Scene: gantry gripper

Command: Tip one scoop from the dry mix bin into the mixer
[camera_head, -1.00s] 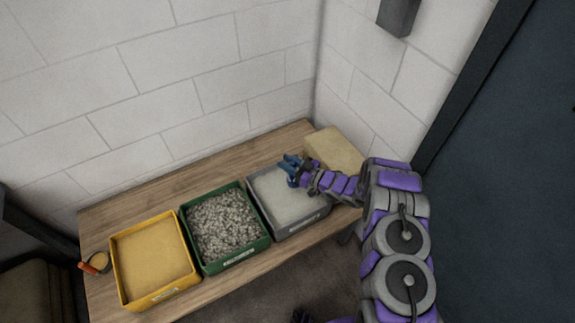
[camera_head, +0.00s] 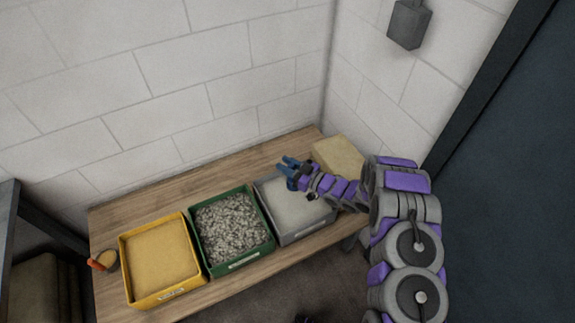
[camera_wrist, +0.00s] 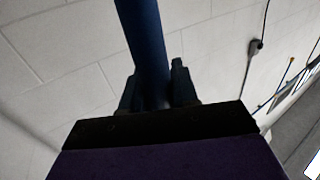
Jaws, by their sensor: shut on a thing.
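My gripper (camera_head: 291,169) is over the back edge of the grey bin (camera_head: 307,233), which holds pale, fine material. In the wrist view my gripper (camera_wrist: 158,88) is shut on a blue handle (camera_wrist: 140,35) that runs up out of the picture. Its far end is not seen there. In the head view the blue thing is small, and I cannot tell its full shape or whether it carries anything. The green bin (camera_head: 238,263) holds grey gravel, and the yellow bin (camera_head: 168,294) holds tan, fine material. The bin labels are too small to read. No mixer is seen.
The bins stand in a row on a wooden table (camera_head: 135,208) against block walls. A tan block (camera_head: 338,157) sits at the back right. An orange-handled tool (camera_head: 97,265) lies left of the yellow bin. A grey box (camera_head: 408,24) hangs on the right wall.

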